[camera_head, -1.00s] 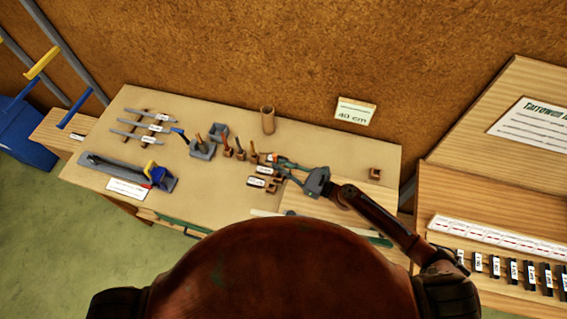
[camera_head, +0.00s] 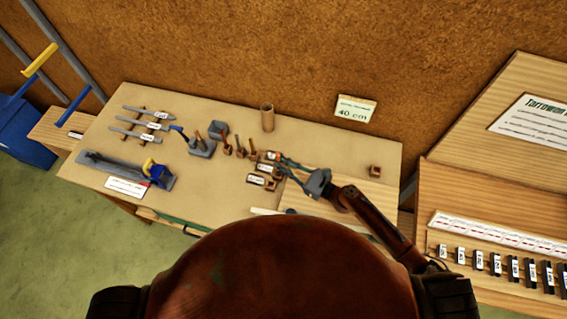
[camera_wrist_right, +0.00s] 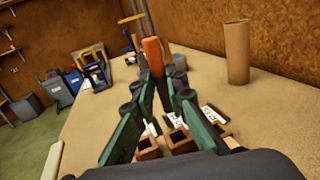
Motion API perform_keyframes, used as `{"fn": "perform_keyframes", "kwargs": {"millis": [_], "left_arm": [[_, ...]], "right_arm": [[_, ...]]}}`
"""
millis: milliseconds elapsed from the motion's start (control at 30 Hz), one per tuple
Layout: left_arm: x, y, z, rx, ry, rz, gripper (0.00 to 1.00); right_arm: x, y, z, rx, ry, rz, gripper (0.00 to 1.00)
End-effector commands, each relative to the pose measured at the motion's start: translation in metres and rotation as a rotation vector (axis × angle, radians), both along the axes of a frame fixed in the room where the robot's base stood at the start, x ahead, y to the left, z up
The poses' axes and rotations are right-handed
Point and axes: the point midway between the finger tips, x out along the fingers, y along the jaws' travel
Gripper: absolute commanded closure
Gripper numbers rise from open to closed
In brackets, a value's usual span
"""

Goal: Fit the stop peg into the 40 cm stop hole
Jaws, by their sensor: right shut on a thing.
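My right gripper (camera_head: 282,162) is over the workbench, near the small wooden blocks at its middle. In the right wrist view its green fingers (camera_wrist_right: 152,78) are closed on an upright orange piece (camera_wrist_right: 152,52), which I take to be the stop peg. The fingers hide its lower end. The fingertips are too small in the head view to make the piece out. A "40 cm" sign (camera_head: 355,109) stands at the back of the bench; I cannot make out the stop hole. My left gripper is not in view.
Labelled wooden blocks (camera_head: 262,181) sit below the right gripper. A brown cylinder (camera_head: 267,118) stands at the back. A small brown block (camera_head: 375,171) is at right.

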Motion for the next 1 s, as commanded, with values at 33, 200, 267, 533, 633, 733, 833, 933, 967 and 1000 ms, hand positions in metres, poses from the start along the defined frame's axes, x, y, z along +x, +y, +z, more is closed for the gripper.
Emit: {"fn": "perform_keyframes", "kwargs": {"millis": [33,200,267,533,633,733,833,933,967,1000], "left_arm": [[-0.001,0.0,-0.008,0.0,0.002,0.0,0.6],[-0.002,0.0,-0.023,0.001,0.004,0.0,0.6],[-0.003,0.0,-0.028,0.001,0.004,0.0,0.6],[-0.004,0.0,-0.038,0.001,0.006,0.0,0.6],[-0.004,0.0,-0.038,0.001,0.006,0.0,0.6],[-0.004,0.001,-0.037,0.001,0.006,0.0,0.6],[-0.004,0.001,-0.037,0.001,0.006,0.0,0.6],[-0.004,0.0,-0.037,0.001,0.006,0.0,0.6],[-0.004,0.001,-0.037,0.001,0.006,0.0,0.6],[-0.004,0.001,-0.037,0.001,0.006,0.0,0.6]], "right_arm": [[0.0,0.0,-0.009,0.001,0.001,-0.001,1.0],[0.0,0.0,-0.025,0.001,0.002,-0.001,1.0],[0.0,0.0,-0.031,0.001,0.002,0.0,1.0],[0.0,0.0,-0.043,0.0,0.0,0.0,1.0],[0.0,0.0,-0.043,0.0,0.0,0.0,1.0],[0.0,0.0,-0.042,0.0,0.0,0.0,1.0],[0.0,0.0,-0.042,0.0,0.0,0.0,1.0],[0.0,0.0,-0.042,0.0,0.0,0.0,1.0],[0.0,0.0,-0.042,0.0,0.0,0.0,1.0],[0.0,0.0,-0.042,0.0,0.0,0.0,1.0]]}}
